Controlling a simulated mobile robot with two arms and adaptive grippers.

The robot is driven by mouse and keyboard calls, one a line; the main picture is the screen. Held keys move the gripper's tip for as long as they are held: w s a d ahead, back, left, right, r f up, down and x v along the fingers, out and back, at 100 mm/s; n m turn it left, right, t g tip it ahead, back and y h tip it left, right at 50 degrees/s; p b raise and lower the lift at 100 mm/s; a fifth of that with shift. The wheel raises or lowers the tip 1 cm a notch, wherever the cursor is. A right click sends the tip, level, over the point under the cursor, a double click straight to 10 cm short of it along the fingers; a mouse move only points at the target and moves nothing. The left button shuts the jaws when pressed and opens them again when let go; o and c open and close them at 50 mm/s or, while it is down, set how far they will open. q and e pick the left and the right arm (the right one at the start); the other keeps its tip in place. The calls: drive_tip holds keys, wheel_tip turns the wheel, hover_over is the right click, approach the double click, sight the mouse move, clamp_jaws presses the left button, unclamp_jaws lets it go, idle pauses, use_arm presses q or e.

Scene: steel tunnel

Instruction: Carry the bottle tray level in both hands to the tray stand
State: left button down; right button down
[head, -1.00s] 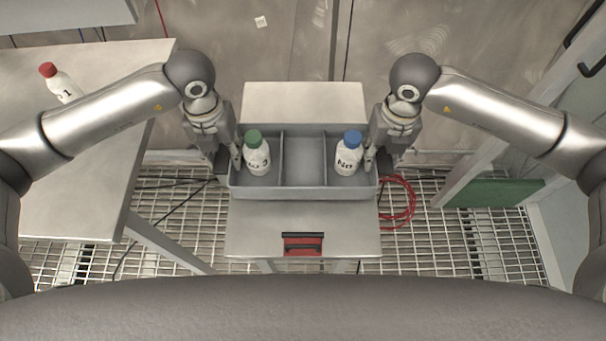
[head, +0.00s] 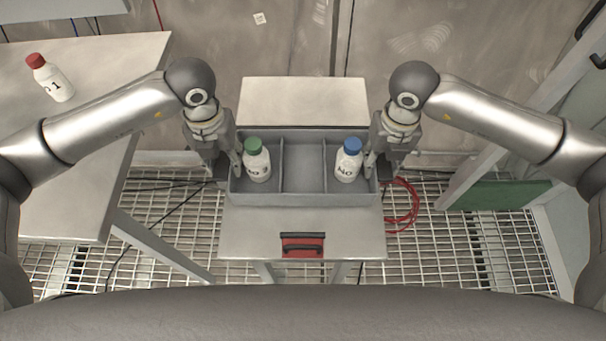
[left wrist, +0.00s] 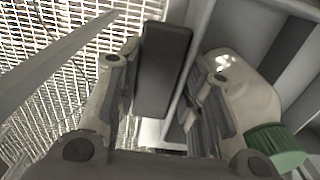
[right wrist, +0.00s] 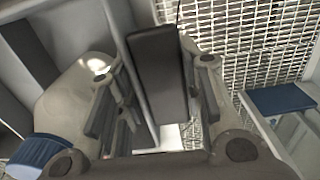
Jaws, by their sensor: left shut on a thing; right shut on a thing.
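The grey bottle tray (head: 303,197) has three compartments. A white bottle with a green cap (head: 257,163) stands in its left compartment and one with a blue cap (head: 348,162) in its right; the middle is empty. The tray looks level. My left gripper (head: 232,171) is shut on the tray's left end, my right gripper (head: 374,169) on its right end. Each wrist view shows a dark handle piece between the fingers, in the left (left wrist: 163,70) and in the right (right wrist: 157,75). The pale tray stand (head: 303,100) lies under the tray; I cannot tell whether they touch.
A red block with a dark handle (head: 303,246) is at the stand's front edge. A pale table (head: 85,150) on the left holds a white bottle with a red cap (head: 52,80). Red cable (head: 408,205) lies on the grating right of the stand. A slanted post rises further right.

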use_arm(q)
drive_tip(key=c, duration=1.3)
unclamp_jaws()
drive_tip(key=shift+a, duration=0.2)
use_arm(e)
drive_tip(key=c, duration=1.3)
unclamp_jaws()
drive_tip(key=shift+d, duration=0.2)
use_arm(q)
drive_tip(key=o, duration=0.3)
drive_tip(key=shift+d, duration=0.15)
use_arm(e)
drive_tip(key=o, duration=0.3)
drive_tip(key=shift+a, duration=0.1)
use_arm(q)
drive_tip(key=shift+o, duration=0.2)
drive_tip(key=shift+r+p, duration=0.1)
drive_tip(key=shift+p, duration=0.2)
use_arm(e)
drive_tip(key=shift+r, duration=0.1)
